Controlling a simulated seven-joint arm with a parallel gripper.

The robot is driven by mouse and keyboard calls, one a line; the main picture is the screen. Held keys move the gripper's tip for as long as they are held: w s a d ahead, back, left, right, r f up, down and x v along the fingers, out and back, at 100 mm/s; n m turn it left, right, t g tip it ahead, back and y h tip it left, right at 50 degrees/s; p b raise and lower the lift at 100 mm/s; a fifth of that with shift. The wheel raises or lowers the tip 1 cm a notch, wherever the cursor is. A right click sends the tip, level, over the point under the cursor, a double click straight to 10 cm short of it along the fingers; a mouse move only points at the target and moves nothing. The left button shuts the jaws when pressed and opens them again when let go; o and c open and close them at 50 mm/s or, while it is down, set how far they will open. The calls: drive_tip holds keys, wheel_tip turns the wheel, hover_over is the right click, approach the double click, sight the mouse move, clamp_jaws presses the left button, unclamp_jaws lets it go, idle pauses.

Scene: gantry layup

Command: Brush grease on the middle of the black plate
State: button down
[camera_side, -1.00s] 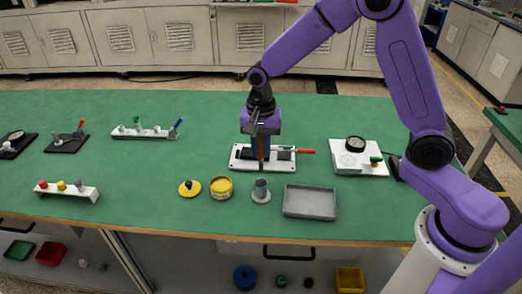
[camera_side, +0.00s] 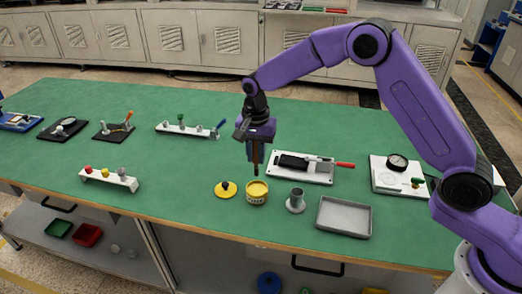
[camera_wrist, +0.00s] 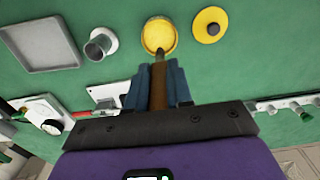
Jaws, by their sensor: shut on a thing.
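My gripper (camera_side: 256,152) is shut on a brush (camera_wrist: 159,88) with a brown handle, which points down. The brush tip is over or at the rim of the open yellow grease tin (camera_side: 256,198); I cannot tell whether it touches the grease. The tin also shows in the wrist view (camera_wrist: 160,33), just ahead of the fingers. Its yellow lid (camera_side: 226,190) with a dark knob lies to its left on the table. The black plate (camera_side: 293,161) lies on a white base (camera_side: 318,175) with a red-handled clamp (camera_side: 344,165), behind and right of the tin.
A grey cup holder (camera_side: 296,201) and a grey tray (camera_side: 344,216) stand right of the tin. A white board with a dial gauge (camera_side: 397,162) is farther right. Racks with knobs (camera_side: 109,179) stand at left. The green table (camera_side: 180,160) is clear between.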

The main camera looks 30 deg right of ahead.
sight(257, 163)
drive_tip(key=shift+f, duration=2.45)
drive_tip(key=shift+s+f, duration=0.1)
drive_tip(key=shift+f, duration=0.5)
idle(0.4)
drive_tip(key=shift+r, duration=3.55)
